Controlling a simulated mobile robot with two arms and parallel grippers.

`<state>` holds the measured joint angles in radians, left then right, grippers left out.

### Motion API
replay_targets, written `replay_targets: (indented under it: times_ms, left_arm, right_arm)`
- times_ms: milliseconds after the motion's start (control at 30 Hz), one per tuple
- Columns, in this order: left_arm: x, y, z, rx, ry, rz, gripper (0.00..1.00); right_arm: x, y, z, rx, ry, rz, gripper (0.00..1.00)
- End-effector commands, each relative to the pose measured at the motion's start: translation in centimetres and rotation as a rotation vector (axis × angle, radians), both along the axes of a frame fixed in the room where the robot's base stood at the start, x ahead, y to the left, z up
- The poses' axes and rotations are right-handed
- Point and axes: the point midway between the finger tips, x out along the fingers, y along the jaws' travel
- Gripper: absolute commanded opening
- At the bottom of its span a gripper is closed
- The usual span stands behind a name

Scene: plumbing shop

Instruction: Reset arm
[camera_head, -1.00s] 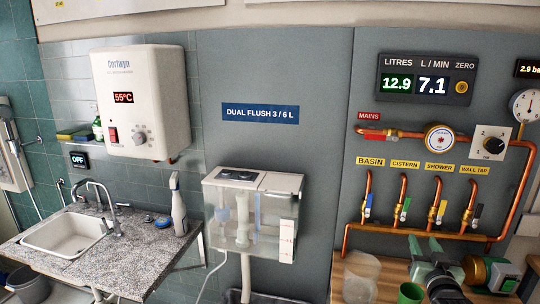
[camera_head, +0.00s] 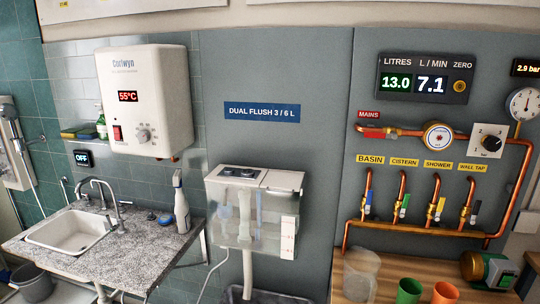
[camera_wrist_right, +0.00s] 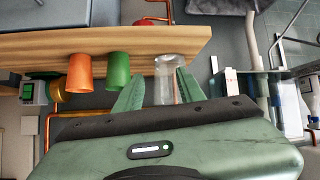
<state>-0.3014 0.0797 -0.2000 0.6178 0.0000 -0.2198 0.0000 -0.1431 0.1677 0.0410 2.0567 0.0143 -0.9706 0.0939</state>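My right gripper (camera_wrist_right: 159,78) shows in the right wrist view, its two green fingers spread apart with nothing visibly held between them. A clear jug (camera_wrist_right: 170,65) stands beyond the finger gap, partly behind the right finger; whether a finger touches it I cannot tell. The jug also shows at the bottom of the head view (camera_head: 361,275). Neither gripper is in the head view. My left gripper is in no view.
A green cup (camera_head: 409,290) and an orange cup (camera_head: 445,293) stand on the wooden bench (camera_head: 390,262) beside the jug. Copper pipes with several valves (camera_head: 435,210) run above it. A clear cistern (camera_head: 250,210) hangs left of the bench, and a sink (camera_head: 68,231) is farther left.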

Motion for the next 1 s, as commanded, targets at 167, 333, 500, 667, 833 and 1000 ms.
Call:
replay_targets:
  times_ms: [167, 333, 500, 667, 833, 1000]
  left_arm:
    - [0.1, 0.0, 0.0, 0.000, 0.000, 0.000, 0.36]
    - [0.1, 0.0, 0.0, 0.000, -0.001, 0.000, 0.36]
    - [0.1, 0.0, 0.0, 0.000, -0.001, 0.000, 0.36]
    - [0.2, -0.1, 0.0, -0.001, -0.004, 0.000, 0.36]
    - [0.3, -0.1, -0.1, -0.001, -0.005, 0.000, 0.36]
    - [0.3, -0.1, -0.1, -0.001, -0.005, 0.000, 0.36]
  right_arm:
    - [-9.5, 4.1, -3.9, -0.002, 0.254, 0.072, 0.39]
    - [-15.6, 6.2, -5.1, 0.002, 0.409, 0.116, 0.39]
    - [-20.6, 7.7, -5.5, 0.007, 0.530, 0.153, 0.39]
    - [-24.8, 8.8, -5.3, 0.015, 0.630, 0.183, 0.39]
    - [-24.9, 9.0, -8.2, 0.015, 0.662, 0.190, 0.39]
    - [-24.2, 9.2, -12.1, 0.015, 0.677, 0.191, 0.39]
